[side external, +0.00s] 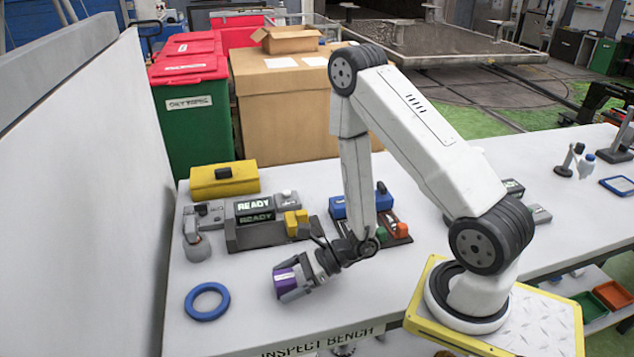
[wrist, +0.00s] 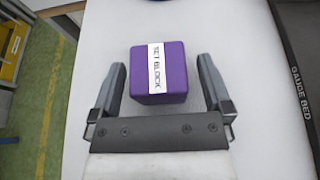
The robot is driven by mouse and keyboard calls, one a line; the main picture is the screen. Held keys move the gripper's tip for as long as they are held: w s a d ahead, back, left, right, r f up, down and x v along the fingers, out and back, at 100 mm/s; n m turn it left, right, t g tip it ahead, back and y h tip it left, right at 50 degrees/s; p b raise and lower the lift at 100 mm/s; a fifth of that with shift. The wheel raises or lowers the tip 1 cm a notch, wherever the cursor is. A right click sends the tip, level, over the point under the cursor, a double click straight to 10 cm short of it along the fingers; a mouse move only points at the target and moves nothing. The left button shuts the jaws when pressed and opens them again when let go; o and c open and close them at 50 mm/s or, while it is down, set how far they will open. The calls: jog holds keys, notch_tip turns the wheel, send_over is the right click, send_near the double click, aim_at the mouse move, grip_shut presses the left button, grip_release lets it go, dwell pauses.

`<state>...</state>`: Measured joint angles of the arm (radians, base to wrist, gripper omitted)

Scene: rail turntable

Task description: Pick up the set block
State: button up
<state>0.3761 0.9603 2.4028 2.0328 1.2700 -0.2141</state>
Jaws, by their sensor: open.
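The set block (wrist: 174,68) is a purple cube with a white "SET BLOCK" label on top. In the wrist view it sits on the white bench, between and slightly ahead of my gripper's two fingers (wrist: 167,95), with a gap on each side. My gripper (side external: 293,283) is open and low over the bench. In the side view the purple set block (side external: 286,281) shows at the fingers, partly hidden by them.
A blue ring (side external: 207,316) lies on the bench to the left. Behind stand a black fixture with a "READY" display (side external: 254,206), a yellow box (side external: 224,181) and a blue box (side external: 338,207). A dark "GAUGE BED" edge (wrist: 297,90) runs along the wrist view's right.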

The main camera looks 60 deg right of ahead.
jog(key=shift+w+a+f, duration=0.1)
jog(key=shift+w+a, duration=0.1)
jog(key=shift+c, duration=0.2)
grip_shut()
dwell(0.4)
